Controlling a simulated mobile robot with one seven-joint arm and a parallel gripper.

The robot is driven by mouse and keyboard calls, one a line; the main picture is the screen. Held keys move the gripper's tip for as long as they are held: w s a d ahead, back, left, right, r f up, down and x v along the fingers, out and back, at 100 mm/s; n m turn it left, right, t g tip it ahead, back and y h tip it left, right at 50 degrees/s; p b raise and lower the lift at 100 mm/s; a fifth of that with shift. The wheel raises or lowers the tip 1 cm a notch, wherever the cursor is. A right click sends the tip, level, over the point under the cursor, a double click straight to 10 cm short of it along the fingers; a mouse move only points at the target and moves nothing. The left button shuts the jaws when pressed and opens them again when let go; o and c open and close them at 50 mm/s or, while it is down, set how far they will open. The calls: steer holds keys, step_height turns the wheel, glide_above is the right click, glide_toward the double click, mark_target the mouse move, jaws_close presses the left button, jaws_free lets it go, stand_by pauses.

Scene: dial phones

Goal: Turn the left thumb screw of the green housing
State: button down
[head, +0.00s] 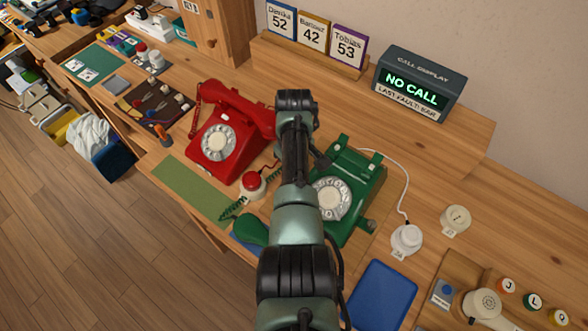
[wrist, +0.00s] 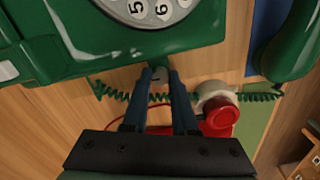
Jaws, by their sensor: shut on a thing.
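The green housing (head: 361,176) is the green dial phone on the table, its white dial (head: 333,198) facing up. Its near side and dial also fill the top of the wrist view (wrist: 120,52). My gripper (wrist: 160,80) is shut on the left thumb screw (wrist: 160,73), a small grey knob at the housing's edge, held between the two fingertips. In the head view my arm hides this screw and the gripper. Another dark knob (head: 371,226) shows at the housing's lower right corner.
A red phone (head: 225,135) stands to the left. A red button on a white base (head: 252,183) and the green handset (head: 250,231) with its coiled cord lie close to my arm. A blue mat (head: 380,296) lies at the front right. The call display (head: 420,84) reads NO CALL.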

steer(key=c, duration=0.7)
jaws_free()
steer(key=shift+r, duration=0.1)
step_height(320, 180, up, 13)
steer(key=shift+f+p, duration=0.1)
steer(key=shift+p, duration=0.45)
